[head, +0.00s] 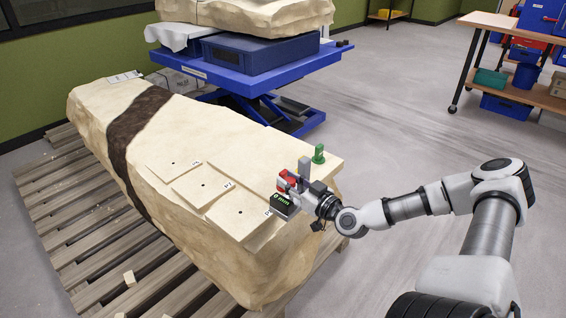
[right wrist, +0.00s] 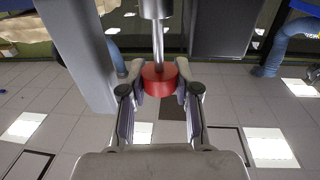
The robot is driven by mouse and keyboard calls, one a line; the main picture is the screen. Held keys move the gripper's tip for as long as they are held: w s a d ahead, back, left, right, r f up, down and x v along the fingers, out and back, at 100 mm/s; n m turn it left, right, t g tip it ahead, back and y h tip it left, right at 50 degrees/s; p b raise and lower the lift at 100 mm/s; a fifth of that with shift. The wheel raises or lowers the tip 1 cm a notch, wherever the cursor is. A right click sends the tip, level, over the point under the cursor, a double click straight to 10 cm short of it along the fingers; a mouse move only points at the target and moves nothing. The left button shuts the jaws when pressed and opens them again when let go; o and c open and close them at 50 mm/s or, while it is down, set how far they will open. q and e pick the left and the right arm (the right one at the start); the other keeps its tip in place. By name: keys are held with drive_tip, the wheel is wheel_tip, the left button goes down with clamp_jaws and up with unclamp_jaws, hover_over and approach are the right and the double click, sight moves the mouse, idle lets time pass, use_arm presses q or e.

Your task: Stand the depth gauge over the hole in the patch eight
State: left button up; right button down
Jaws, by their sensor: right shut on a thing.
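The depth gauge has a red part (head: 287,180) and a dark display (head: 284,205) reading "0 mm"; a grey upright piece stands beside it. My right gripper (head: 298,188) is shut on the gauge. In the right wrist view my right gripper (right wrist: 160,82) has its fingers on either side of the gauge's red round part (right wrist: 158,80), which is on a silver rod. The gauge is just right of the near patch, apparently above the block.
A small green object (head: 318,154) stands on the block's right end, behind my gripper. The block (head: 95,105) lies on a wooden pallet (head: 60,220). A blue lift table (head: 245,80) stands behind it. Open floor lies to the right, before a wheeled shelf (head: 520,80).

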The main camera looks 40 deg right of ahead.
drive_tip(key=shift+d, duration=0.1)
drive_tip(key=shift+d+m+h, duration=0.5)
drive_tip(key=shift+d+h, duration=0.2)
drive_tip(key=shift+d, duration=0.15)
drive_tip(key=w+b, duration=0.1)
drive_tip(key=w+d+r+h+b, duration=0.1)
drive_tip(key=shift+w+d+r+m+h+b, duration=0.1)
drive_tip(key=shift+w+r+m+h+b, duration=0.1)
drive_tip(key=shift+w+m+h+b, duration=0.15)
drive_tip(key=w+a+r+n+y+b, duration=0.2)
drive_tip(key=w+a+y+b, duration=0.1)
drive_tip(key=w+a+b, duration=0.8)
wheel_tip(320, 180, down, 7)
drive_tip(key=s+a+b, duration=0.1)
drive_tip(key=b, duration=0.3)
drive_tip(key=shift+s+r+b, duration=0.15)
drive_tip(key=shift+s+b, duration=0.15)
drive_tip(key=shift+b, duration=0.1)
drive_tip(key=shift+f+b, duration=0.35)
drive_tip(key=shift+f, duration=0.15)
